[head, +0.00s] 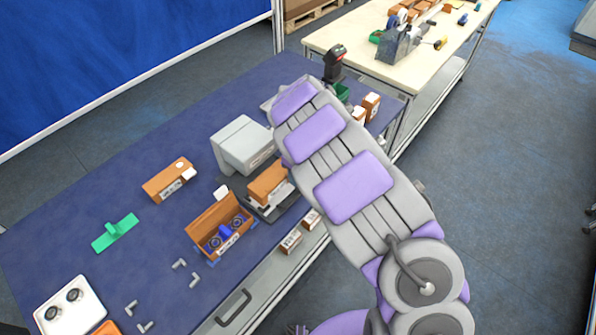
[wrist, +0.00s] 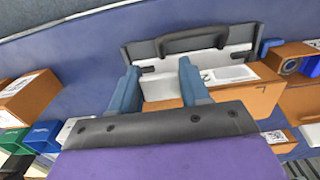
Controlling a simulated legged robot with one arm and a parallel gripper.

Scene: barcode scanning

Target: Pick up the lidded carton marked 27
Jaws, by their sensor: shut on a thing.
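My gripper (wrist: 156,78) shows in the wrist view as two blue fingers on either side of a brown carton's narrow visible part. It is shut on the brown carton (wrist: 250,98), which extends to the right behind the right finger. A white label lies on its upper face; its number is not clearly readable. The black wrist plate hides the carton's lower part. In the head view my arm hides my gripper. A closed brown carton (head: 267,183) sits by the grey machine there; I cannot tell whether it is the held one.
A grey machine (head: 243,143) stands on the blue table (head: 75,190). An open carton (head: 205,222) with blue parts and another closed carton (head: 165,177) lie nearby. A green piece (head: 115,232) lies farther left. In the wrist view a labelled carton (wrist: 28,95) stands at left.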

